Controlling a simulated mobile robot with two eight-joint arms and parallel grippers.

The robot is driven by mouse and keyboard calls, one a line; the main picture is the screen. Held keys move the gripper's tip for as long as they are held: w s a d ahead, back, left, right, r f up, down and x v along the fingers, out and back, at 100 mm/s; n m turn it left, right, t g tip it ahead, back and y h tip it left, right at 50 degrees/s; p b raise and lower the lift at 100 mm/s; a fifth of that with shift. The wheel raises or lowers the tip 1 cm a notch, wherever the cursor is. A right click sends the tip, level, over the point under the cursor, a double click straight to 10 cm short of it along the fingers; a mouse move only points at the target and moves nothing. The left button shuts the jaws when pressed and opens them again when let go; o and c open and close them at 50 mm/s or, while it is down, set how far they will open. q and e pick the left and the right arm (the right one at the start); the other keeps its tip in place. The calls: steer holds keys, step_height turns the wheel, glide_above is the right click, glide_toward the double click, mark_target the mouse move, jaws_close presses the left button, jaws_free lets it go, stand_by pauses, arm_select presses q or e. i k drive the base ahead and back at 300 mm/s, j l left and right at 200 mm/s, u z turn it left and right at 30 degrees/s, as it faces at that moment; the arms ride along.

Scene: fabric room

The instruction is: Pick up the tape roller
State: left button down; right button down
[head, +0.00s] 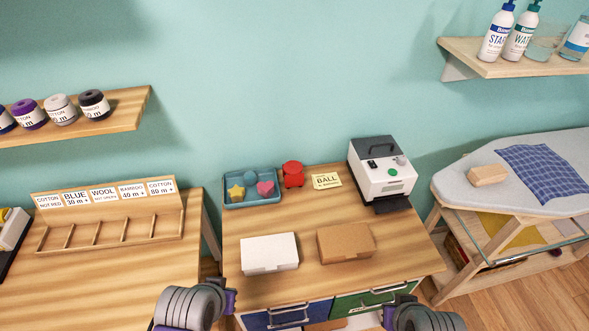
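A small red object (293,174) stands at the back of the middle wooden table, against the right end of the blue-green tray. It is the likeliest tape roller, but it is too small to be sure. Nothing touches it from my side. Grey ribbed parts of my two arms show at the bottom edge, left and right of the table front.
The tray (238,203) holds several small shapes. A yellow card (326,180) and a white-and-black machine (384,172) stand to its right. A white box (269,254) and a brown box (346,243) lie nearer the front. An ironing board (455,188) is at right.

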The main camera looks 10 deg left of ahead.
mark_target(293, 175)
steer(key=u, duration=1.5)
steer(key=k+l+u, duration=0.2)
steer(key=l+u, duration=0.15)
steer(key=l, duration=0.15)
steer(key=i+l, duration=0.1)
